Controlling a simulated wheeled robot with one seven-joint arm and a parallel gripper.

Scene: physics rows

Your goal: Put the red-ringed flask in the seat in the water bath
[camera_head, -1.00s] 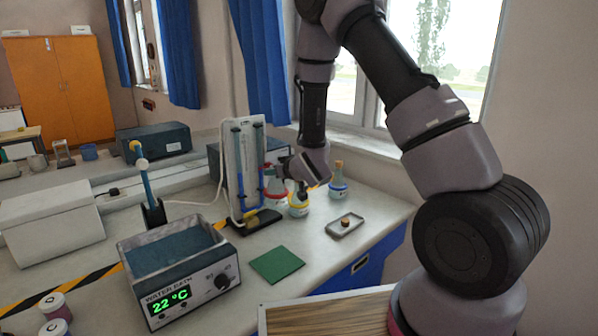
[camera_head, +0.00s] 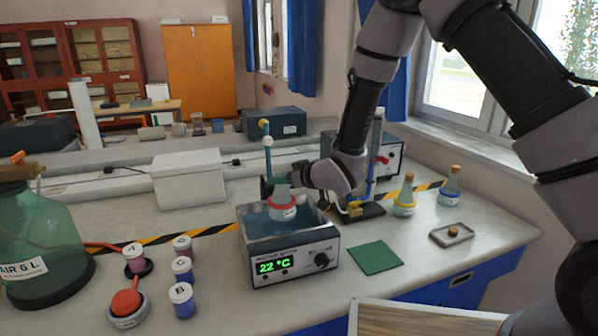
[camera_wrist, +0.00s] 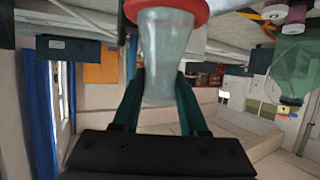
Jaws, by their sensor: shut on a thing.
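The red-ringed flask (camera_head: 282,205) is a clear conical flask with a red ring and a white label. My gripper (camera_head: 283,188) is shut on its neck and holds it upright over the water bath (camera_head: 247,240). In the wrist view the flask (camera_wrist: 168,60) stands between my two green fingers (camera_wrist: 157,98), with the red ring at the top of the picture. The flask hides part of the bath's inside, and I cannot make out the seat.
A green mat (camera_head: 375,257) lies right of the bath. Several lidded jars (camera_head: 182,298) and a large green bottle (camera_head: 40,235) are on the left.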

